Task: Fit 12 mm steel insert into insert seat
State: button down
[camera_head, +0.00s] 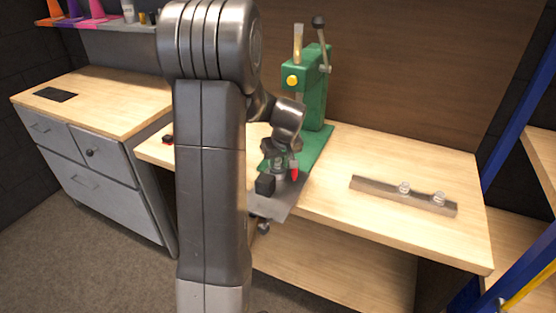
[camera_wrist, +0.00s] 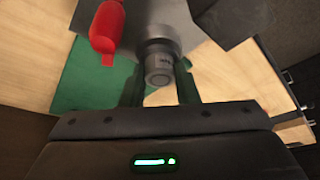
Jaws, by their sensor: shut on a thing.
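My gripper (camera_wrist: 160,88) is shut on a short steel cylinder, the insert (camera_wrist: 158,64), with small dark marks on its side. In the head view my gripper (camera_head: 281,160) is above the front of the green press base, over a grey plate (camera_head: 270,207) at the table's front edge. In the wrist view the grey plate (camera_wrist: 205,12) lies just beyond the insert. I cannot tell whether the insert touches it. A red handle-like piece (camera_wrist: 107,28) is left of the insert; it also shows in the head view (camera_head: 295,174). I cannot make out the insert seat.
A green press (camera_head: 312,95) with a lever stands behind my gripper. A steel bar (camera_head: 375,189) with two clear round pieces (camera_head: 404,187) lies right on the wooden table (camera_head: 350,150). The table between press and bar is clear. A grey drawer cabinet (camera_head: 95,165) is left.

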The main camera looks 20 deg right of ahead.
jog(key=shift+f, duration=0.1)
dwell(0.3)
jog(key=c, duration=1)
grip_release()
jog(key=shift+c, duration=0.2)
jog(key=v, duration=1.3)
jog(key=shift+r, duration=0.35)
jog(key=shift+s, duration=0.1)
jog(key=x, duration=1.3)
jog(key=shift+f, duration=0.4)
jog(key=shift+r, duration=0.25)
